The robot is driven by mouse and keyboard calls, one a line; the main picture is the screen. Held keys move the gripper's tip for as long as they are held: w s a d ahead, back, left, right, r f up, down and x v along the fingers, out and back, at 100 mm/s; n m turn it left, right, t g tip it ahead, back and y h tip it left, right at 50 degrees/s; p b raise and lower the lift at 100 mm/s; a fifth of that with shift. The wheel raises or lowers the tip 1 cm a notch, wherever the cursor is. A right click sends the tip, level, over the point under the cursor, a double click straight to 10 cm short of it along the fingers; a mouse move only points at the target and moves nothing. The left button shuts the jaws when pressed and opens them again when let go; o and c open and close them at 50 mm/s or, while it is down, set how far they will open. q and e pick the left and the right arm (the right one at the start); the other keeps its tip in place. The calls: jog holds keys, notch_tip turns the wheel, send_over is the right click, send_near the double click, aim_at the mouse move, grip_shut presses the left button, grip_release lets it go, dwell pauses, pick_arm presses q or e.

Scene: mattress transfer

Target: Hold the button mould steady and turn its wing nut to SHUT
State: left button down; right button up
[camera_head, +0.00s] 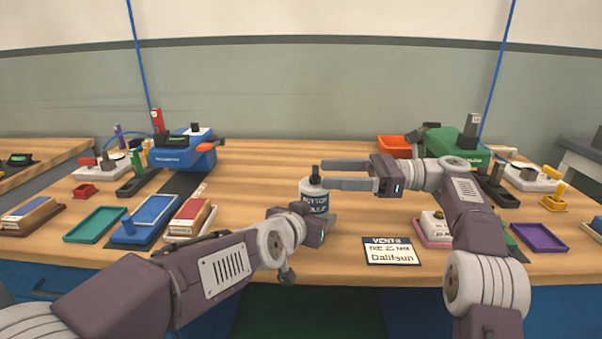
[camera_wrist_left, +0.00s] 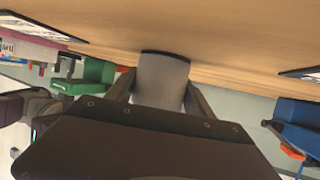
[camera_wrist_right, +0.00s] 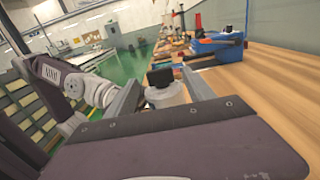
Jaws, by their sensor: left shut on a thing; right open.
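The button mould (camera_head: 314,195) is a grey cylinder with a dark band and partly readable lettering, standing upright near the middle of the bench. Its black wing nut (camera_head: 315,174) stands on top and also shows in the right wrist view (camera_wrist_right: 160,78). My left gripper (camera_head: 322,222) is shut on the mould's body low down; the body shows between its fingers in the left wrist view (camera_wrist_left: 162,80). My right gripper (camera_head: 325,174) is open at the height of the wing nut, its fingers on either side of it. Contact with the nut cannot be told.
A white label card (camera_head: 391,251) lies right of the mould near the front edge. A blue machine (camera_head: 183,151) stands back left, a green one (camera_head: 456,146) back right. Trays and blocks line both sides. The bench behind the mould is clear.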

aim_at(301, 181)
jog(key=a, duration=0.7)
jog(key=shift+a, duration=0.1)
grip_shut()
